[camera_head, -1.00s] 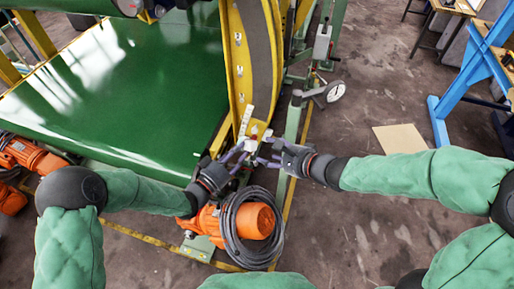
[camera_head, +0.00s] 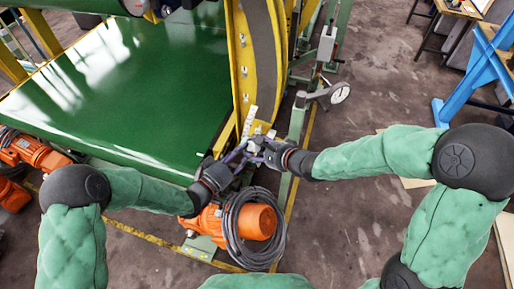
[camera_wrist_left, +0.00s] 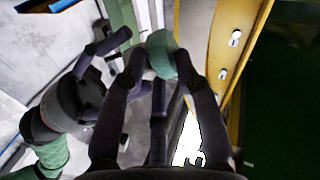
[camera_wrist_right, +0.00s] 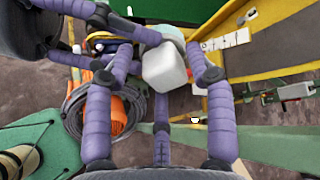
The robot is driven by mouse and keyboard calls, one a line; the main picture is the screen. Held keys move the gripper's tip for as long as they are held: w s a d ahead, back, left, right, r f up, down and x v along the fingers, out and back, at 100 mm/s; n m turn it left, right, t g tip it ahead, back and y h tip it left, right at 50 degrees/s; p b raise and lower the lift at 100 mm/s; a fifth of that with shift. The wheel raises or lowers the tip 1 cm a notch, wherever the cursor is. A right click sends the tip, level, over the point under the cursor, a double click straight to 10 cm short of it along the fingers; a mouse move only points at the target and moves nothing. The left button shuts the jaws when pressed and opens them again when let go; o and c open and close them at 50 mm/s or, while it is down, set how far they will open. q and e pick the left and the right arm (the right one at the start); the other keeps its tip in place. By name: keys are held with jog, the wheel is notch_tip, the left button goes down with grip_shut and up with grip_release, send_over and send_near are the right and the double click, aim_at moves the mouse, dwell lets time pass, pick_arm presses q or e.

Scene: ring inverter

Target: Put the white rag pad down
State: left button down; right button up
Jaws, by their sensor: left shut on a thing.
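The white rag pad (camera_wrist_right: 165,70) shows in the right wrist view as a pale block, with a pale green round part behind it. In the left wrist view a green round piece (camera_wrist_left: 160,52) sits between my left gripper's fingertips. My left gripper (camera_head: 236,155) is shut on the pad, in front of the yellow frame's foot. My right gripper (camera_head: 262,150) is close beside it, coming from the right. Its fingers (camera_wrist_right: 160,58) stand apart on either side of the pad, and they look open. The pad is mostly hidden by fingers in the head view.
The green belt table (camera_head: 130,90) lies at left and the yellow curved frame (camera_head: 240,60) stands straight ahead. An orange motor (camera_head: 255,221) with a coiled black cable (camera_head: 232,235) is just below the grippers.

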jog(key=c, duration=0.7)
pick_arm(q)
jog(key=c, duration=0.8)
grip_release()
jog(key=shift+c, duration=0.2)
pick_arm(e)
jog(key=shift+c, duration=0.4)
